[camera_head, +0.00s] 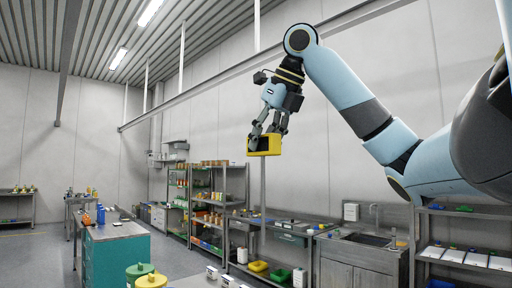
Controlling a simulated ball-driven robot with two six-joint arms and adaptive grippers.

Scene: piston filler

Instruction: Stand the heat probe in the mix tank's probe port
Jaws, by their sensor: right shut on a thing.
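My right gripper (265,131) is raised in mid-air right of the picture's middle, pointing down. My left gripper is not in view.
A teal cabinet (118,258) with a blue bottle (101,214) stands at the lower left. A green-lidded drum (139,272) and a yellow-lidded drum (151,281) are at the bottom edge. Stocked shelves (206,196) and a sink bench (362,254) line the back wall. Open floor (30,262) lies at left.

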